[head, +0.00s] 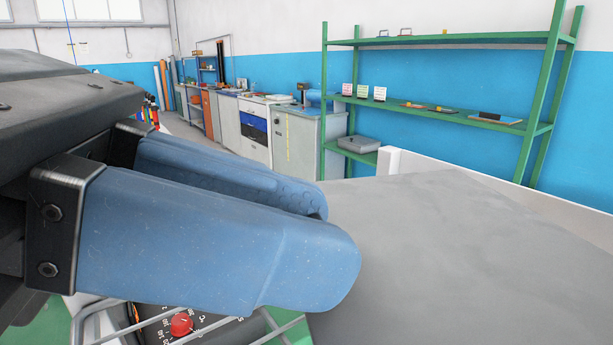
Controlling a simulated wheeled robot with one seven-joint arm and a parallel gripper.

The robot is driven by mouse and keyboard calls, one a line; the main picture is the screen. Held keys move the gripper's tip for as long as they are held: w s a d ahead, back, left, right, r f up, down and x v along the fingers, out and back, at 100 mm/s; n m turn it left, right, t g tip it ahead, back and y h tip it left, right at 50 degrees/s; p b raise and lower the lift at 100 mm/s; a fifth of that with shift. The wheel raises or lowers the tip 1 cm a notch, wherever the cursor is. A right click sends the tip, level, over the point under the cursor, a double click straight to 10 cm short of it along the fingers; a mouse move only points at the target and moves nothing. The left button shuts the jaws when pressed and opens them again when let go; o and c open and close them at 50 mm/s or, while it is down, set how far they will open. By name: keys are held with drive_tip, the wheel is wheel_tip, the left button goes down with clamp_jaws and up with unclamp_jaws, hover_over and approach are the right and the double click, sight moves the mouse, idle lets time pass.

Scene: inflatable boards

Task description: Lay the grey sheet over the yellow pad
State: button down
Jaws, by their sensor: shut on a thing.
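My gripper (338,232) comes in from the left with two blue fingers. It is shut on the grey sheet (455,255), whose left edge meets the fingertips. The sheet fills the lower right of the head view and looks flat and stiff. Its right and near parts run out of the picture. I cannot see the yellow pad in this view; the sheet and my fingers cover much of the area in front.
A green shelf rack (430,120) with small items stands at the back right by the blue and white wall. Grey cabinets (297,140) line the wall. A white panel edge (391,161) rises behind the sheet. A metal wire frame and a red knob (181,324) show below my fingers.

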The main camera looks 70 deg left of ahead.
drive_tip(key=shift+f+b, duration=1.3)
drive_tip(key=shift+f, duration=1.95)
drive_tip(key=shift+f+b, duration=0.35)
drive_tip(key=shift+b, duration=0.2)
drive_tip(key=c, duration=0.9)
unclamp_jaws()
drive_tip(key=shift+o, duration=0.2)
drive_tip(key=shift+v, duration=3.85)
